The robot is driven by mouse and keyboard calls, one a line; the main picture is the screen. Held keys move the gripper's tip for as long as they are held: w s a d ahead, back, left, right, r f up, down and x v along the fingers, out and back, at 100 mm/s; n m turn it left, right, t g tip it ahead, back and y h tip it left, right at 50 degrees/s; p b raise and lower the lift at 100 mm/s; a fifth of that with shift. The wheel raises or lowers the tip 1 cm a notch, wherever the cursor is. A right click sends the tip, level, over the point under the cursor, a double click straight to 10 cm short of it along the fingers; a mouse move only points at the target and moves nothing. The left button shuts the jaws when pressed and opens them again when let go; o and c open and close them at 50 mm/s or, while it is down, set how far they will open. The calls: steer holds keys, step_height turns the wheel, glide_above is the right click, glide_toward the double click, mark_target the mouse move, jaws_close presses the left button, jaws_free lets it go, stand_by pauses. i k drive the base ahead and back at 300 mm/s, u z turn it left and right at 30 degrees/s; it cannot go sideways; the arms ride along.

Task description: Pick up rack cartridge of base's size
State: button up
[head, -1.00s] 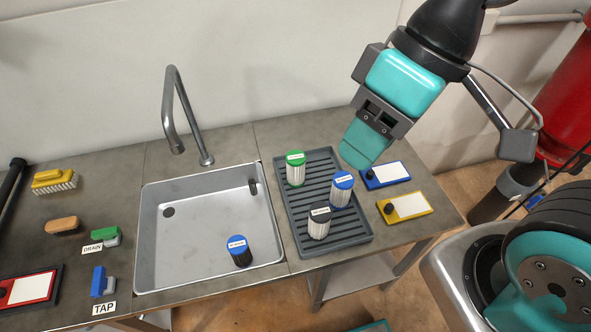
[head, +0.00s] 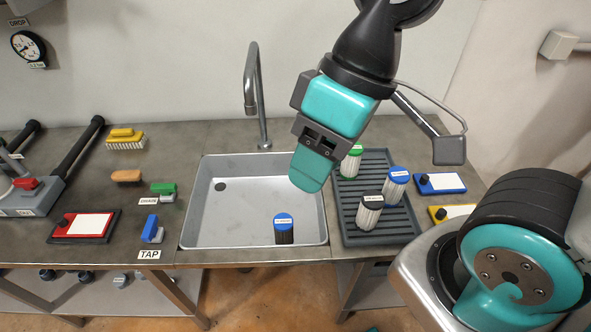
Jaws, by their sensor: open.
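Three cartridges with pale pleated sides stand upright on the dark ribbed rack (head: 348,222): a green-capped one (head: 350,161), a blue-capped one (head: 395,185) and a black-capped one (head: 370,211). Their cap labels are too small to read. Another blue-capped cartridge (head: 284,229), with a dark body, stands in the sink. My gripper (head: 309,170) is open, above the sink's right edge and left of the green-capped cartridge, partly covering it. It touches no cartridge that I can see. At the far left, part of a grey base with a red handle (head: 27,184) shows.
The steel sink (head: 205,235) has a tall tap (head: 252,95) behind it. Blue (head: 440,183) and yellow (head: 455,212) tagged plates lie right of the rack. Brushes, DRAIN and TAP levers and a red plate (head: 85,225) are on the left counter.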

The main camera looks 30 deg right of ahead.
mark_target(350, 167)
steer(key=u, duration=1.4)
steer(key=k, duration=0.55)
steer(key=z, duration=1.35)
steer(key=i, duration=0.5)
steer(key=z, duration=0.1)
